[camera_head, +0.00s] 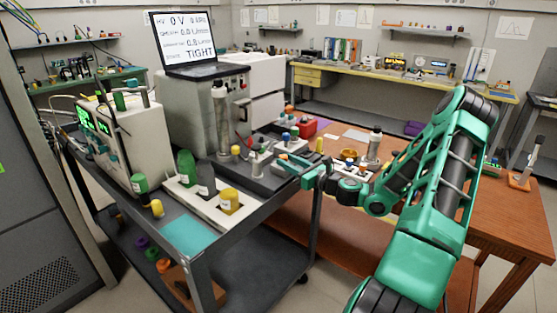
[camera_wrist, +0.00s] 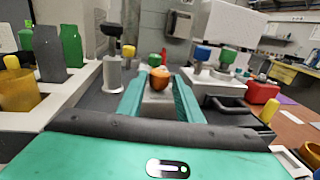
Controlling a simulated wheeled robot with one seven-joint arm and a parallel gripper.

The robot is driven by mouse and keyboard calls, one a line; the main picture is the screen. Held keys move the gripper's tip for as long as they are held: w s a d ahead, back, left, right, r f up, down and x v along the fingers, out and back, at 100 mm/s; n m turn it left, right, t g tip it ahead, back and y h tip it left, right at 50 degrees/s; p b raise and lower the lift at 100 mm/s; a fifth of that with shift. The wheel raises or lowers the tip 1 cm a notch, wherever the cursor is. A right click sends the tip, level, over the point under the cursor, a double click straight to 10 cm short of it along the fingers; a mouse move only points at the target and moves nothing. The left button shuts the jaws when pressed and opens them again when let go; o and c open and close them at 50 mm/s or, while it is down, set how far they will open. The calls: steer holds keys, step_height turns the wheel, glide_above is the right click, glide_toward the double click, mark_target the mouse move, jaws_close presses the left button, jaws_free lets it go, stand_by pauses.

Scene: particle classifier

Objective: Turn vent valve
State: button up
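My gripper (camera_head: 290,164) reaches left from the arm over the dark bench equipment. In the wrist view my gripper (camera_wrist: 159,84) has its two teal fingers apart. An orange rounded knob (camera_wrist: 159,77) on a light block shows between the fingers, near the tips. Whether either finger touches it I cannot tell. No label shows which knob is the vent valve. A green knob (camera_wrist: 153,58) stands just behind the orange one. A black-handled metal valve post (camera_wrist: 112,60) stands to the left, and blue (camera_wrist: 203,53) and green (camera_wrist: 228,56) knobs to the right.
A laptop (camera_head: 191,40) reads "HV 0 V" and "TIGHT". A white tray (camera_head: 190,195) with green, dark and yellow containers lies left of my gripper. A red box (camera_wrist: 263,92) stands to the right. A wooden table (camera_head: 490,220) is under my arm.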

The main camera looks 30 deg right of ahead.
steer(key=shift+v, duration=2.1)
